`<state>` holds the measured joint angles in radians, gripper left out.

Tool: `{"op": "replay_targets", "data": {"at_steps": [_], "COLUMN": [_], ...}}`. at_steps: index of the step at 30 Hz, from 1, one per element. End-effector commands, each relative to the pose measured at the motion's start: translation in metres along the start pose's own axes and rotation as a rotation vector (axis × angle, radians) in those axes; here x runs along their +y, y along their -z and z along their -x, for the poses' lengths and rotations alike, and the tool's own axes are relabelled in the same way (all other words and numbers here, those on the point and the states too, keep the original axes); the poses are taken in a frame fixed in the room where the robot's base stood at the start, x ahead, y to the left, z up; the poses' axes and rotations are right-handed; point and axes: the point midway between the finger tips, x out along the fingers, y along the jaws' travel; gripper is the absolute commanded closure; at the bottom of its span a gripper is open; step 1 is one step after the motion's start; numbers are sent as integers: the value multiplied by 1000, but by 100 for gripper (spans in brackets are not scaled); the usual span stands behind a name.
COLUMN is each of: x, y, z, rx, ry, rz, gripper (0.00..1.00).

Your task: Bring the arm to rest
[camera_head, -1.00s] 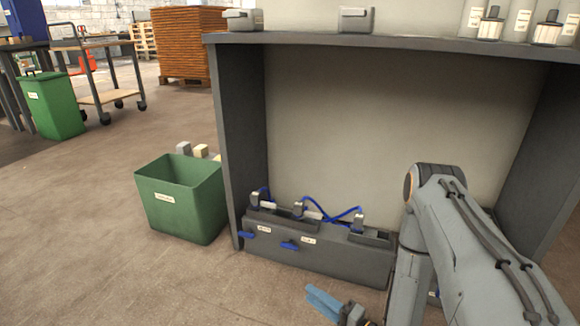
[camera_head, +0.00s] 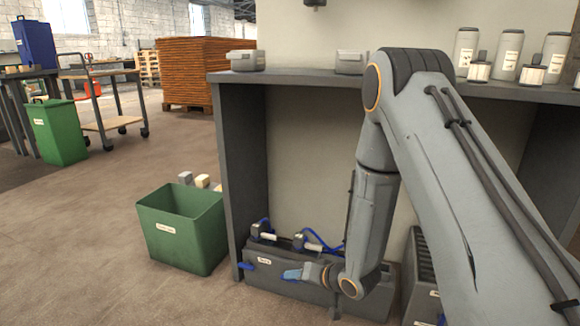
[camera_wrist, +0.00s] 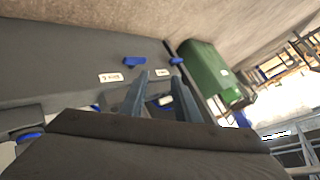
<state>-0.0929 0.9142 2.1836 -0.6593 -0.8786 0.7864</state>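My arm (camera_head: 385,180) reaches up from the lower right, bends at the top and hangs down in front of the workbench in the head view. My gripper (camera_head: 288,274) points left with light blue fingers, in front of the grey box unit on the floor. In the wrist view my gripper (camera_wrist: 160,76) shows two fingers with a gap between them. It is open, and I see nothing held. The grey box unit (camera_wrist: 60,70) lies beyond the fingertips there, with blue levers and white labels. Whether the fingers touch it I cannot tell.
A green bin (camera_head: 180,232) stands left of the workbench (camera_head: 240,150). Blue cables (camera_head: 318,242) rise from the box unit under the bench top. White canisters (camera_head: 508,55) stand on top at right. A cart (camera_head: 105,95) and pallet stack (camera_head: 195,72) are farther back.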

Motion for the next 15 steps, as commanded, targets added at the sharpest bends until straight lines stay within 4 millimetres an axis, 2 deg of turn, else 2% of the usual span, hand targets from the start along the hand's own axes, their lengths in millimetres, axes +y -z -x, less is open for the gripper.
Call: {"op": "replay_targets", "data": {"at_steps": [1,6,11,15], "x": [-17,-55,-94,-130], "y": [12,32,38,33], "z": [10,45,89,134], "rx": [-11,-69,-139,-216], "ry": [-36,-168,-269,-333], "rz": [46,167,255,313], "gripper": [71,71,71,71]}}
